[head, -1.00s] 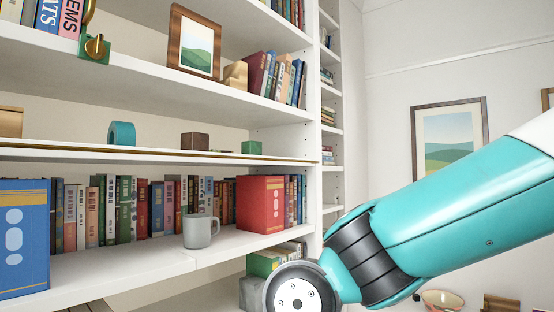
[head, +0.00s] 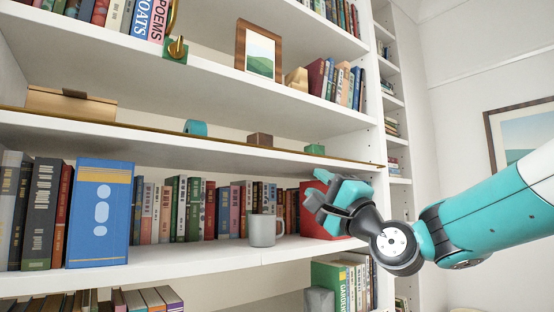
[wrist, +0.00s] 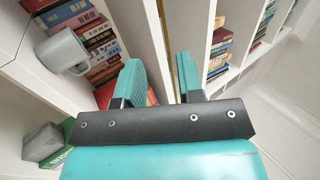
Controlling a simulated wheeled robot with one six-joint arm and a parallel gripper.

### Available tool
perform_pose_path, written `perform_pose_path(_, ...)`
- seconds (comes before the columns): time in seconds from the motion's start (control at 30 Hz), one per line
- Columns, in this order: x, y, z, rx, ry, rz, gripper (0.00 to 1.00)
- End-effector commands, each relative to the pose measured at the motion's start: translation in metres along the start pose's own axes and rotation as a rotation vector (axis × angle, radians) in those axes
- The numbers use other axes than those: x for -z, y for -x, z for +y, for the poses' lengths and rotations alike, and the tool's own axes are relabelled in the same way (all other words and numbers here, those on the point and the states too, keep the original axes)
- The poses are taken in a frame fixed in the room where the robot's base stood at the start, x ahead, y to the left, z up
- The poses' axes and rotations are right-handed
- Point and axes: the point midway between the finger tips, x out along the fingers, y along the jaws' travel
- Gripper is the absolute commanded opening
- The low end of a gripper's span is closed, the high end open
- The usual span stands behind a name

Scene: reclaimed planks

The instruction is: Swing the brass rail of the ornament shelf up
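The brass rail (head: 222,142) is a thin strip running along the front edge of the white ornament shelf (head: 190,152). It lies low, at the level of the shelf board. A teal roll (head: 196,127), a brown block (head: 260,139), a green block (head: 315,149) and a tan box (head: 70,104) stand behind it. My gripper (head: 322,187) is just below the rail's right part, in front of the red box. In the wrist view, my gripper (wrist: 160,72) has its teal fingers apart with nothing held. The rail (wrist: 157,40) passes between them in the picture; contact is unclear.
Below are a row of books, a blue box file (head: 102,205), a grey mug (head: 264,230) and a red box (head: 315,222) partly hidden by my gripper. A brass hook on a green base (head: 176,48) and a framed picture (head: 258,52) stand above.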

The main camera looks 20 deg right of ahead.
Motion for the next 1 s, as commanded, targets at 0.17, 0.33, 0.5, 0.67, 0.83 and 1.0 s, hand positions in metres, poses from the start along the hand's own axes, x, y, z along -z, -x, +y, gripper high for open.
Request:
perform_pose_path(0.17, 0.0, -0.027, -0.007, 0.006, -0.006, 0.001, 0.34)
perform_pose_path(0.33, 0.0, -0.066, -0.008, 0.005, -0.004, 0.0, 0.34)
perform_pose_path(0.5, 0.0, -0.105, -0.008, 0.004, -0.002, 0.001, 0.34)
perform_pose_path(0.67, 0.0, -0.138, -0.007, 0.003, -0.003, 0.0, 0.34)
perform_pose_path(0.83, 0.0, -0.162, -0.005, 0.003, -0.002, 0.001, 0.34)
perform_pose_path(1.0, 0.001, -0.171, -0.003, 0.004, -0.002, 0.002, 0.34)
